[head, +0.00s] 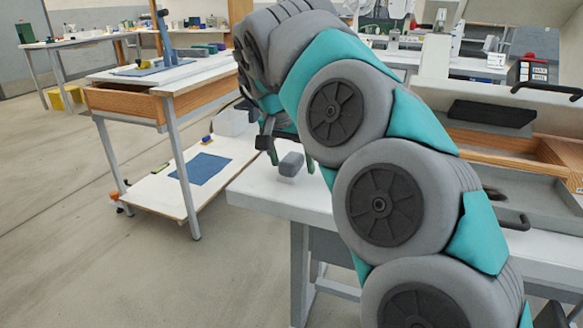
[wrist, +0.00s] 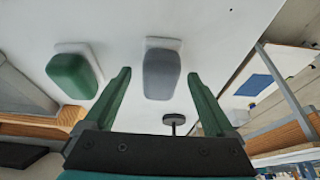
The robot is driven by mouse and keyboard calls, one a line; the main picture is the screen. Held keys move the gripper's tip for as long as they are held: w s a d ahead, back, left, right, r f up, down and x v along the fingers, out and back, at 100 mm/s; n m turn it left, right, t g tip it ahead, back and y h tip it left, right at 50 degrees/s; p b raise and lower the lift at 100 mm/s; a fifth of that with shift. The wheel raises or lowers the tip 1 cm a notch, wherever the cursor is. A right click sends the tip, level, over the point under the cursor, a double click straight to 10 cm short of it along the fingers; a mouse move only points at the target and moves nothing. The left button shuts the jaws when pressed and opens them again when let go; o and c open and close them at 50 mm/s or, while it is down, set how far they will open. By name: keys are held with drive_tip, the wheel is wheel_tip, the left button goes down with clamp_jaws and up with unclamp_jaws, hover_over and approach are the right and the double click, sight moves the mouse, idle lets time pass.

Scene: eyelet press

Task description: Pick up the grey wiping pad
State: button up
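The grey wiping pad (head: 291,164) lies near the left corner of the white table in the head view. In the wrist view the grey pad (wrist: 162,72) has a white lower layer and lies flat, ahead of and between my two fingers. My gripper (wrist: 162,82) has its green fingers spread wide, with nothing held between them. In the head view my gripper (head: 288,152) is close to the pad, partly hidden behind my arm. A green pad (wrist: 74,76) with a white lower layer lies left of the grey one in the wrist view, outside my left finger.
A grey tray (head: 478,178) and an open wooden drawer (head: 500,150) lie to the right on the table. A small dark round-topped thing (wrist: 174,119) is close to my gripper. Another workbench (head: 150,95) with a low shelf stands at the left, across open floor.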

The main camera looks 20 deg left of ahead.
sight(294, 154)
clamp_jaws()
idle(0.5)
drive_tip(key=shift+r, duration=0.1)
drive_tip(key=shift+r+p, duration=0.5)
drive_tip(key=shift+r, duration=1.2)
drive_tip(key=s+d+r, duration=0.1)
drive_tip(key=s+d, duration=0.9)
drive_tip(key=s, duration=0.2)
drive_tip(key=shift+d+r+b, duration=0.2)
drive_tip(key=shift+b, duration=0.25)
